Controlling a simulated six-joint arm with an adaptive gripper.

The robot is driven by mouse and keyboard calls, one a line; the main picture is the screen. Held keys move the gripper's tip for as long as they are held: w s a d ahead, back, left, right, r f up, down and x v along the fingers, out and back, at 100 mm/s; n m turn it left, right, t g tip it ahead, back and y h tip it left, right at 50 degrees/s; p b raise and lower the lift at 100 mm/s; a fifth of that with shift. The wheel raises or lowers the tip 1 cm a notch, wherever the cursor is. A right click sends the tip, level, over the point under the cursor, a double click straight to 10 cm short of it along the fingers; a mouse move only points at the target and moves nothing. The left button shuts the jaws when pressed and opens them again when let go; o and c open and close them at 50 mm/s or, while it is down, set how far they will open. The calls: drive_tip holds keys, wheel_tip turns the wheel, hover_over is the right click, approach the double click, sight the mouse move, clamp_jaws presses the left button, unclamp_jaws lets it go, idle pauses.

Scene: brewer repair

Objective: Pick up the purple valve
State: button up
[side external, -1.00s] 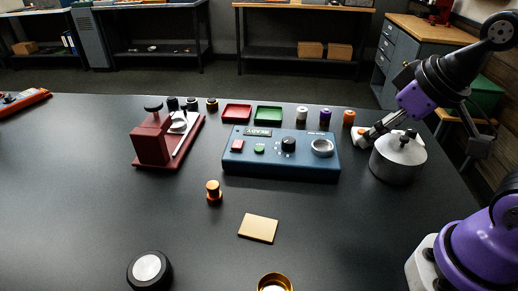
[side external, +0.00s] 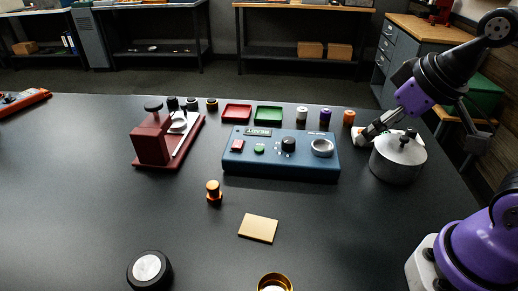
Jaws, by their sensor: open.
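The purple valve (side external: 326,116) is a small upright purple cylinder with a pale top. It stands on the dark table behind the right end of the blue tester box, between a white valve (side external: 302,114) and an orange valve (side external: 348,117). I see nothing held between the fingers. The exact height of the fingertips over the pot is unclear.
The grey pot (side external: 398,165) stands near the table's right edge. The blue box (side external: 280,164) lies in front of the valves, with red (side external: 237,112) and green (side external: 268,114) trays to their left. A dark red brewer (side external: 152,145) stands farther left. The front left table is mostly clear.

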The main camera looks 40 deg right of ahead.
drive_tip(key=w+d+r, duration=0.2)
drive_tip(key=w+d, duration=0.2)
drive_tip(key=w, duration=0.4)
drive_tip(key=m+g, duration=0.1)
approach(328, 112)
drive_tip(key=x, duration=0.4)
drive_tip(key=shift+w+f, duration=0.15)
drive_tip(key=shift+f, duration=0.2)
drive_tip(key=shift+x, duration=2.8)
clamp_jaws()
